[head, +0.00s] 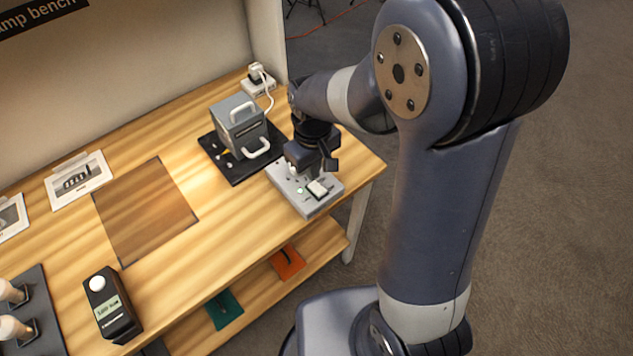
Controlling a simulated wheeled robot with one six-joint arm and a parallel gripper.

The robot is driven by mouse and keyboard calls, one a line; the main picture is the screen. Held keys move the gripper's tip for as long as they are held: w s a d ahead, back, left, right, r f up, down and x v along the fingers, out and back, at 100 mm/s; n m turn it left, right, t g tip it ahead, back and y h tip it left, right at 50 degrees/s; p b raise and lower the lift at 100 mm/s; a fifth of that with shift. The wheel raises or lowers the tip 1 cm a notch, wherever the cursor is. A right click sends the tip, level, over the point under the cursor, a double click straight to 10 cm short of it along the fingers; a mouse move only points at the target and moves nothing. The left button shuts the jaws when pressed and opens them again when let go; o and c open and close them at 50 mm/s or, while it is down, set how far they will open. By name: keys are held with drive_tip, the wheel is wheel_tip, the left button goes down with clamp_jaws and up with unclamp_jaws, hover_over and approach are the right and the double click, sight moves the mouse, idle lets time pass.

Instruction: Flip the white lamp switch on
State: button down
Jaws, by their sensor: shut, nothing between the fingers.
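A light grey switch box (311,206) sits near the right end of the wooden bench. A white switch (318,188) stands on its top face, with a small greenish-white spot to its left. I cannot tell which way the switch is tipped. My gripper (316,174) is shut and empty, pointing down just behind the white switch. It covers the back part of the box's top. Whether the fingertips touch the switch or the box is too small to tell.
A grey case with white handles (238,122) stands on a black mat (213,147) left of the box. A white plug and cord (257,74) are behind. A black meter (112,310) stands at the front left. The middle of the bench is clear.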

sight(313, 185)
wheel_tip(313, 185, up, 4)
drive_tip(key=p, duration=0.2)
drive_tip(key=shift+p, duration=0.4)
wheel_tip(313, 185, down, 7)
drive_tip(key=b, duration=0.6)
drive_tip(key=shift+r, duration=0.1)
